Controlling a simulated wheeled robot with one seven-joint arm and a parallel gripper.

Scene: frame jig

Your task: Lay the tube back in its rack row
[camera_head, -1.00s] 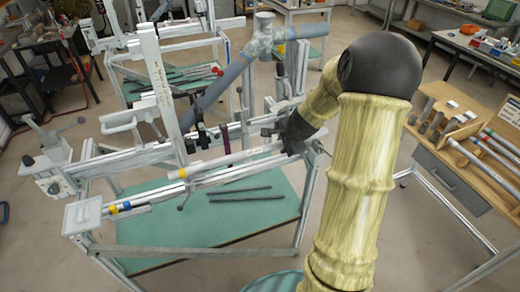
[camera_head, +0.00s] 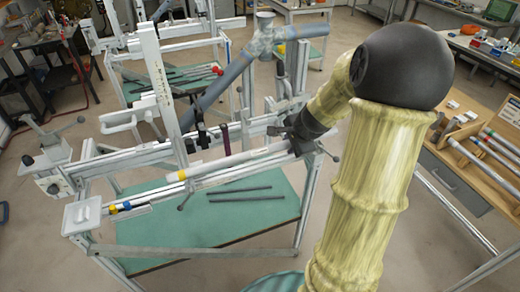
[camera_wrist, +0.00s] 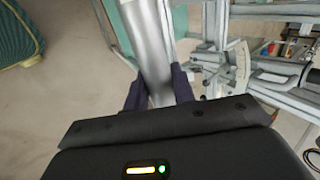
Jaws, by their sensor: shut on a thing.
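A pale grey tube (camera_head: 228,161) with a yellow band at its left end lies along the long jig rail in the head view. I cannot tell whether it touches the rail or is just above it. My gripper (camera_head: 294,147) is shut on the tube near its right end. In the wrist view the tube (camera_wrist: 148,45) runs away from between my dark fingers (camera_wrist: 158,92). The rack (camera_head: 466,128) is on the wooden bench at the right edge, with several tubes (camera_head: 490,160) with coloured ends lying side by side; part is outside the picture.
The jig's upright post (camera_head: 160,85) and clamps (camera_head: 202,130) stand close behind the tube. Two dark rods (camera_head: 245,193) lie on the green lower shelf (camera_head: 150,230). Open floor lies between the jig and the wooden bench.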

